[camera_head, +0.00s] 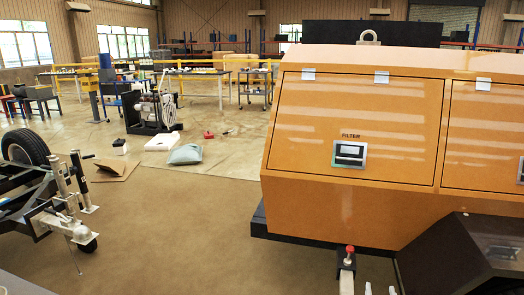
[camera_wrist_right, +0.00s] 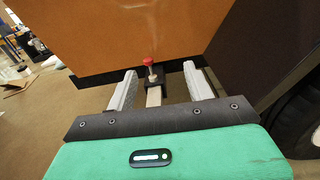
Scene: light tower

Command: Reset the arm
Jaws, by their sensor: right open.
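The orange light tower body (camera_head: 340,215) fills the right of the head view, with a closed panel marked FILTER and a silver latch (camera_head: 349,153). A red knob (camera_head: 349,249) stands on a bar low in front of the body. My right gripper (camera_head: 380,290) barely shows at the bottom edge, right of the knob. In the right wrist view, my right gripper (camera_wrist_right: 161,70) is open and empty. The red knob (camera_wrist_right: 149,62) appears between its two grey fingers there, just beyond them; I see no contact. My left gripper is not in view.
A trailer frame with a wheel (camera_head: 24,148) stands at the left. A grey bag (camera_head: 185,154), a white box (camera_head: 161,142) and a brown sheet (camera_head: 116,168) lie on the floor. A dark fender (camera_head: 465,255) juts out at lower right. The middle floor is clear.

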